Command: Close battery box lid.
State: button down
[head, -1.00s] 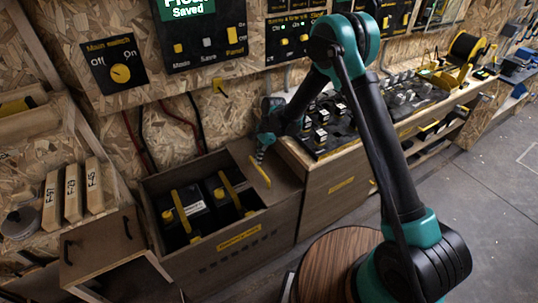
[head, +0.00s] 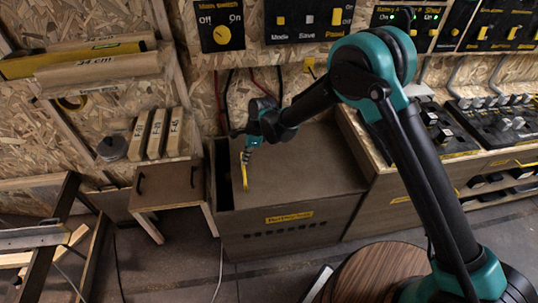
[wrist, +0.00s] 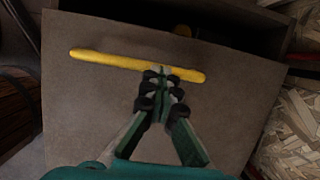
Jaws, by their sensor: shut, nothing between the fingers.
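The battery box (head: 262,240) is a brown wooden box with a yellow label and slots on its front. Its flat brown lid (head: 310,160) covers most of the top; a dark open gap (head: 223,180) shows along the left end. The lid has a yellow bar handle (head: 244,172) near its left edge. My gripper (head: 249,146) is at this handle. In the wrist view, my gripper (wrist: 166,80) has its fingers together against the middle of the handle (wrist: 105,60), over the lid (wrist: 85,110). The dark gap (wrist: 215,30) lies beyond the handle. The batteries are mostly hidden.
A small wooden cabinet (head: 165,185) with black handles stands left of the box. Labelled wooden blocks (head: 157,133) stand on a shelf behind it. Control panels (head: 310,18) hang above. A round wooden stool (head: 375,272) is in front at the right.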

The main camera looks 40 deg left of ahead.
jog(key=s+a, duration=0.5)
jog(key=shift+s, duration=0.4)
